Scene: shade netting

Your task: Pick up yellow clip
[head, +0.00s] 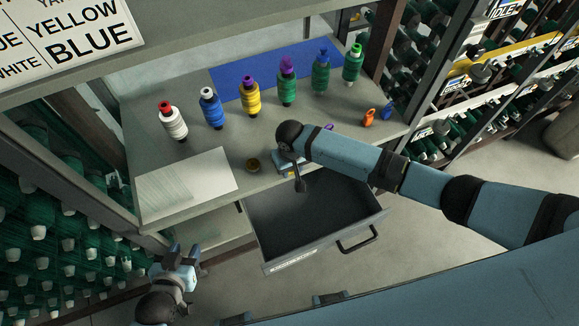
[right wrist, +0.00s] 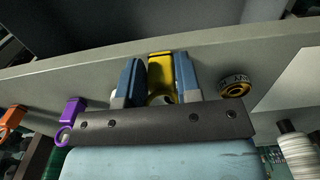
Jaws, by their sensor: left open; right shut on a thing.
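The yellow clip (right wrist: 160,66) stands between the two blue fingers of my right gripper (right wrist: 159,82) in the right wrist view. The fingers are shut on its sides. In the head view my right gripper (head: 289,166) is over the front edge of the grey worktop (head: 215,150), just behind the open drawer. My own wrist hides the yellow clip there. I cannot tell whether the clip still touches the worktop. My left gripper (head: 181,257) is open and empty, low at the left, in front of the worktop and away from the clip.
An open, empty drawer (head: 326,245) juts out below the worktop. A small round yellow-black tape (head: 253,164) lies left of my right gripper. Purple (head: 328,127), orange (head: 369,117) and blue (head: 387,108) clips lie to the right. Several thread cones (head: 253,101) stand behind.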

